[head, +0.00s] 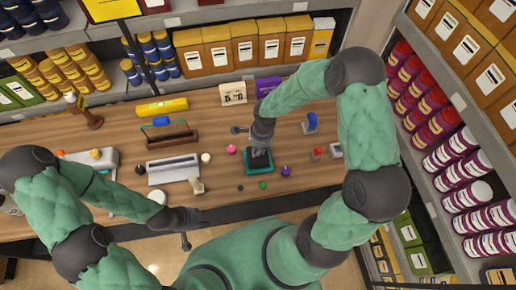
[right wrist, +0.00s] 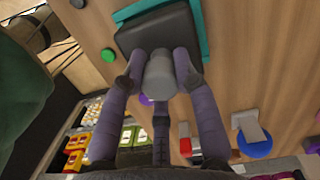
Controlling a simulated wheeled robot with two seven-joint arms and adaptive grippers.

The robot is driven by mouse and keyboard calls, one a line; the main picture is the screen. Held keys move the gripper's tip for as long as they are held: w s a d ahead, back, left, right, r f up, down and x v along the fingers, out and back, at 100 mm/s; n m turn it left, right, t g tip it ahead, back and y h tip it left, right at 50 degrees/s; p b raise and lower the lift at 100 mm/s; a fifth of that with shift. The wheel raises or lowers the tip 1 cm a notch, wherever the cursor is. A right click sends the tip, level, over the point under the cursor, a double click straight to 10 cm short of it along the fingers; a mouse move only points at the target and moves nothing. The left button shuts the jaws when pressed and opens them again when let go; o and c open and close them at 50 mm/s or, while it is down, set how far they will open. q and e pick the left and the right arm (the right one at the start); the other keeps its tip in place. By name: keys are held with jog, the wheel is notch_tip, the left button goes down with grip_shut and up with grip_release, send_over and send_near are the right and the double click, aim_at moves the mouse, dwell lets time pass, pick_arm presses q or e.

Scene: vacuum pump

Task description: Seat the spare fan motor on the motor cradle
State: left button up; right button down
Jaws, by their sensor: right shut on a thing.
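My right gripper (head: 262,140) is over the workbench, pointing down. In the right wrist view its fingers (right wrist: 158,75) are closed around a grey rounded piece (right wrist: 160,72), which looks like the spare fan motor. Its end meets or overlaps a dark square block (right wrist: 155,30); I cannot tell whether they touch or are one piece. The dark block shows in the head view (head: 260,160) within a teal base (head: 258,171), which may be the motor cradle. The teal edge (right wrist: 207,30) shows beside the block. My left gripper (head: 190,228) is near the bench's front edge, away from these; its fingers are unclear.
The wooden bench (head: 225,178) holds a grey tray (head: 173,168), a brown open carrier (head: 172,137), a blue part (head: 310,122) and small coloured knobs around the teal base, including a green one (head: 263,185). Stocked shelves stand behind and at right.

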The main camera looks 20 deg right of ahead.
jog(key=shift+w+d+f+b, duration=0.1)
jog(key=shift+f+b, duration=0.1)
jog(key=shift+b, duration=0.35)
dwell(0.4)
jog(key=shift+f+b, duration=0.95)
jog(key=shift+b, duration=0.3)
dwell(0.9)
jog(key=shift+f+b, duration=0.3)
jog(key=shift+b, duration=0.55)
dwell(0.6)
dwell(0.4)
jog(key=c, duration=0.9)
grip_release()
jog(key=shift+o, duration=0.2)
